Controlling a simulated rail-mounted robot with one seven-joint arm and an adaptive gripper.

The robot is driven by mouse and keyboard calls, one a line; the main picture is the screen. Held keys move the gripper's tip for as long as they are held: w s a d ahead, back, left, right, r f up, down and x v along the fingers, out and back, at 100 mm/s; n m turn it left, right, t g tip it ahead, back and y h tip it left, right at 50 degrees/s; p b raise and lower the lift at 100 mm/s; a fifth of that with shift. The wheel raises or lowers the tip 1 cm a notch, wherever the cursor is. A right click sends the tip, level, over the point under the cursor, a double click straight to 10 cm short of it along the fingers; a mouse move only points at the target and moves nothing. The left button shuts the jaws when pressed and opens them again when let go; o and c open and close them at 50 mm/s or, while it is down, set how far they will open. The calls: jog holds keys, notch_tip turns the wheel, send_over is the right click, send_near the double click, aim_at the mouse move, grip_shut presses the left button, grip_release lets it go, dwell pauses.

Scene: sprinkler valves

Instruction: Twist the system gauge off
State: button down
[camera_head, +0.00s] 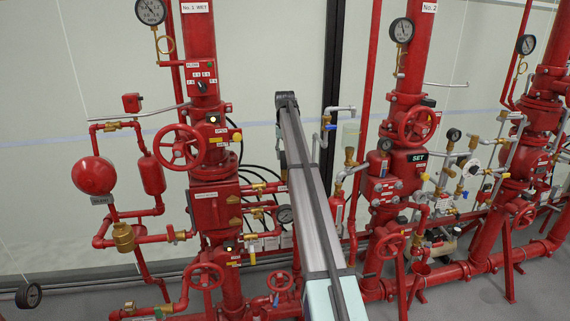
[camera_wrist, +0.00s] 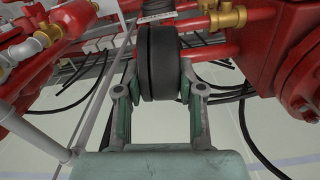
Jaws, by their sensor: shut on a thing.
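In the wrist view, my gripper (camera_wrist: 160,82) is shut on the black rim of a round gauge (camera_wrist: 160,55), one finger on each side. The gauge shows edge-on, so its dial is hidden there. My gripper is not clear in the head view, where my arm covers that area. I cannot tell whether the gauge's thread is still engaged.
Brass fittings (camera_wrist: 228,17) and red pipes are close to the gauge, with a large red valve body (camera_wrist: 292,60) at right. Black cables hang behind. A handwheel (camera_head: 180,148) and another riser (camera_head: 405,150) flank my arm. Other gauges (camera_head: 151,11) sit higher up.

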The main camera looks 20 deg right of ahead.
jog(key=shift+s+f+n, duration=0.15)
jog(key=shift+n, duration=0.75)
jog(key=shift+r+p, duration=0.4)
jog(key=shift+r, duration=3.05)
